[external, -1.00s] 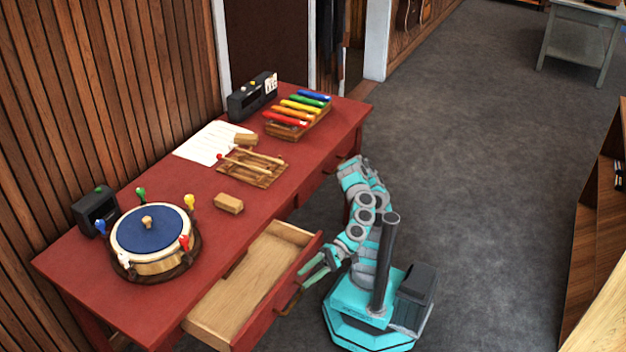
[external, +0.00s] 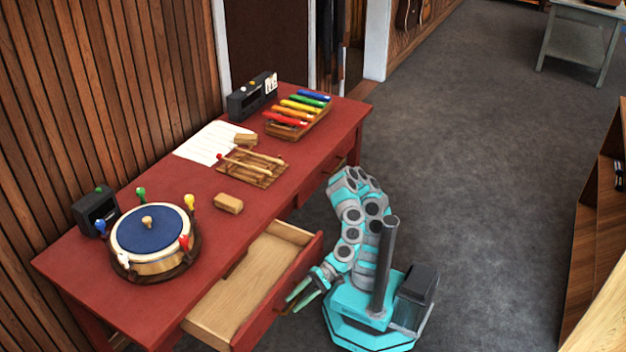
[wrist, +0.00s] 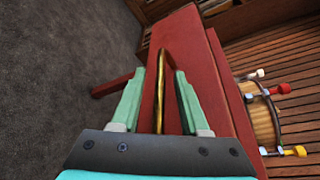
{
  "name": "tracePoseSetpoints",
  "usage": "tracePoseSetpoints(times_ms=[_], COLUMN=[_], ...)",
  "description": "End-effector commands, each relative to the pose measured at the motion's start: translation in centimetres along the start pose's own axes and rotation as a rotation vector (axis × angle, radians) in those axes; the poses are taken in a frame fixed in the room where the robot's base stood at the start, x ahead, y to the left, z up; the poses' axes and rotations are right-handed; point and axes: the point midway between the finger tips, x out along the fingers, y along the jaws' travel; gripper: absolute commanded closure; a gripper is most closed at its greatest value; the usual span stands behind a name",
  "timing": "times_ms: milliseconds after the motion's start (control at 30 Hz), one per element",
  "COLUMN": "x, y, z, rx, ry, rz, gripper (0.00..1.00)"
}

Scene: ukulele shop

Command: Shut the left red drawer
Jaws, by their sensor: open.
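The left red drawer (external: 262,318) is pulled well out from the desk, its pale wooden inside empty. My gripper (external: 291,304) is open at the outer side of its red front, its fingers over the handle area. In the wrist view my gripper (wrist: 159,72) has its two green fingers on either side of the brass handle (wrist: 161,80), which is not clasped. The red drawer front (wrist: 172,110) shows behind the handle. I cannot tell whether the fingers touch the front.
Another drawer in the desk is shut. The grey floor (external: 450,180) right of my base is clear.

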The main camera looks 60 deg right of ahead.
Motion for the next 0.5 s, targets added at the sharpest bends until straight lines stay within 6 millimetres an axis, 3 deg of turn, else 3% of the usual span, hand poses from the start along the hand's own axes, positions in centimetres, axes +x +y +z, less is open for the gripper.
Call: tracePoseSetpoints(times_ms=[400,500], x=[0.78,0.78], y=[-0.08,-0.09], z=[0.07,0.07], rx=[0.0,0.0], ry=[-0.002,-0.002], rz=[-0.002,-0.002], gripper=[0.55,0.64])
